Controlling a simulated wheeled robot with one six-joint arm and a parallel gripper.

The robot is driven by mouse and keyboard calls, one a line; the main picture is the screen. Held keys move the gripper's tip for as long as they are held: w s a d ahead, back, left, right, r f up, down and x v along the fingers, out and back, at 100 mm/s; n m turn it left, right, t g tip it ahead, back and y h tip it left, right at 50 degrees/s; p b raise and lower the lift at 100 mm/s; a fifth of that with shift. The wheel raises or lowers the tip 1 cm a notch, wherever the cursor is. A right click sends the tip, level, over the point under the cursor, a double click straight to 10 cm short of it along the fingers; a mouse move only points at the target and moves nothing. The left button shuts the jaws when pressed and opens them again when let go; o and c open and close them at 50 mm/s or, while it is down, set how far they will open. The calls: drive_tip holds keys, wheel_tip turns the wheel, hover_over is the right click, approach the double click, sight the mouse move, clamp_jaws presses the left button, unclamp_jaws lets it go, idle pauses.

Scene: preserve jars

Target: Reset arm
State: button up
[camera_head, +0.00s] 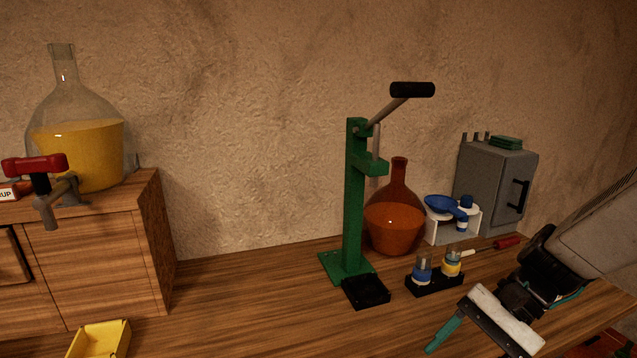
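My gripper (474,345) is at the lower right, on my arm that reaches in from the right edge. It has a white body with a dark edge and a teal finger at its left end. The other finger is not visible; it seems cut off by the bottom edge. The visible finger stands at the end of the body with a wide empty gap beside it, so the gripper looks open. I see nothing held. It is in front of a black holder (436,288) with two small jars, one blue-banded (422,270) and one yellow-banded (452,263).
A green lever press (355,205) stands mid-table, with an orange flask (393,222) behind it. A blue-pan scale (447,206), a grey cabinet (494,183) and a red-handled tool (507,243) are at right. A yellow tray (99,341) and a large yellow-filled bottle (80,150) are left.

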drive_tip(key=s+d+r+n+t+h, duration=0.4)
drive_tip(key=s+d+r+n+h, duration=0.1)
drive_tip(key=s+r+n+h, duration=0.3)
drive_tip(key=shift+s+d+r+h, duration=0.4)
drive_tip(key=shift+r+h, duration=0.1)
drive_tip(key=shift+r, duration=0.2)
